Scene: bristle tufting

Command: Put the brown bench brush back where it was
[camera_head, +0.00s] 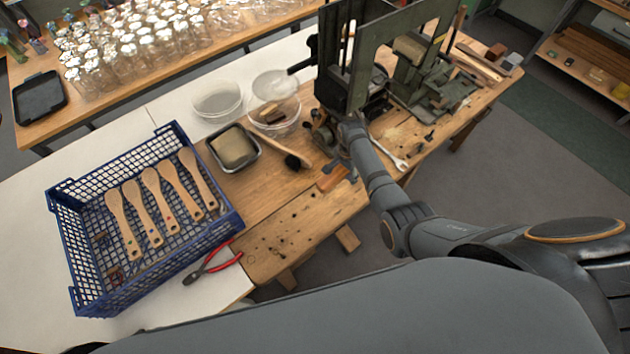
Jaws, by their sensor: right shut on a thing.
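My right gripper (338,168) is at the end of my arm coming in from the right, above the wooden bench beside the green machine. It is shut on an orange-brown piece that looks like the brown bench brush (330,182). The brush shows just below and left of the gripper; part of it is hidden by the gripper, and I cannot tell whether it touches the bench. My left gripper is not in view.
A blue crate (229,222) with several wooden paddles stands at left. Nearby are red-handled pliers (212,267), a metal tray (213,146), clear bowls (217,100), a dark-headed brush (270,141) and a wrench (390,153). The green machine (365,60) stands close behind my gripper.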

